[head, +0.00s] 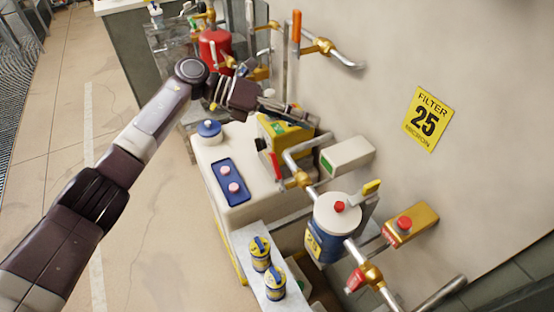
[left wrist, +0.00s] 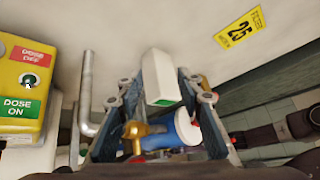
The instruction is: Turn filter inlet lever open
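The filter (head: 335,218) has a white lid with a red knob and a blue body; it also shows in the left wrist view (left wrist: 187,128). A grey pipe with a brass valve (head: 300,180) leads into it from the upper left. A red lever (head: 275,167) stands at this valve, on its left side. My left gripper (head: 300,114) is above and beyond the lever, near the wall, apart from it. In the left wrist view its fingers (left wrist: 158,95) are spread with nothing held; a brass valve (left wrist: 142,130) shows between them. The red lever is hidden there.
The yellow dosing box (left wrist: 25,85) is close to the left gripper. A white box with a green end (head: 347,156) is on the wall beside the valve. Another red-handled valve (head: 368,275) is below the filter. Two small cans (head: 267,268) stand on a ledge. Floor at left is clear.

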